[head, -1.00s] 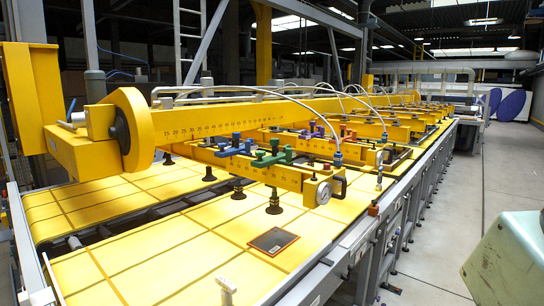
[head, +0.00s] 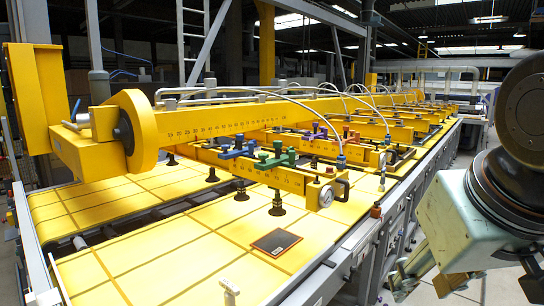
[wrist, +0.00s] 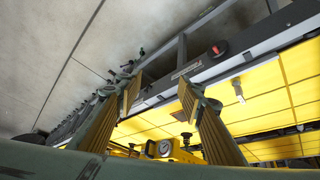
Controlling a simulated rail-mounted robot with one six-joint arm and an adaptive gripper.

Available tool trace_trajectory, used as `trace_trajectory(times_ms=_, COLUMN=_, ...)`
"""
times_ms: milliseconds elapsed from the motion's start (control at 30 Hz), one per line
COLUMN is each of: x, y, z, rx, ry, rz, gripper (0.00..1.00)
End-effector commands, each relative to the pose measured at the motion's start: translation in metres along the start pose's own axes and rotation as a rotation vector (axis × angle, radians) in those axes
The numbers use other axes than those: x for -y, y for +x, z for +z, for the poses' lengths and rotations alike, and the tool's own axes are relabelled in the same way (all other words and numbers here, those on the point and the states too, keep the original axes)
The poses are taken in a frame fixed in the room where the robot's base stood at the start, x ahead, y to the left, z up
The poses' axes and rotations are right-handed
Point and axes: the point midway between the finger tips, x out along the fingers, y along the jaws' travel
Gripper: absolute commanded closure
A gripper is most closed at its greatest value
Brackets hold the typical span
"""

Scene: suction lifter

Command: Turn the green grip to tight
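The green grip (head: 275,157) sits on top of a yellow cross-beam (head: 290,178) of the lifter in the head view. A stem with a black suction cup (head: 277,208) hangs below it. A blue grip (head: 238,148) is to its left on the same beam. A round gauge (head: 326,196) is at the beam's near end and also shows in the wrist view (wrist: 165,148). My gripper (wrist: 162,93) is open and empty in the wrist view, its two ribbed fingers apart. It is well away from the green grip, which I cannot make out in that view.
A dark square plate (head: 276,242) lies on the yellow table (head: 190,270). A long yellow main beam (head: 230,118) with hoses runs above the cross-beams. The table's grey side rail (head: 335,265) borders the aisle, where my arm is. Purple grips (head: 320,130) stand farther back.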

Motion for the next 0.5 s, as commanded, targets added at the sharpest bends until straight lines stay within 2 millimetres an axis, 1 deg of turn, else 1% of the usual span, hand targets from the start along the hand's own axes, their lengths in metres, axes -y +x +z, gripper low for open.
trace_trajectory(times_ms=33, x=-0.001, y=0.004, z=-0.015, rx=-0.015, ry=-0.006, rz=0.002, gripper=0.65)
trace_trajectory(times_ms=100, x=-0.002, y=0.01, z=-0.035, rx=-0.042, ry=-0.014, rz=0.006, gripper=0.65)
trace_trajectory(times_ms=500, x=0.001, y=0.046, z=-0.144, rx=-0.2, ry=-0.069, rz=0.009, gripper=0.65)
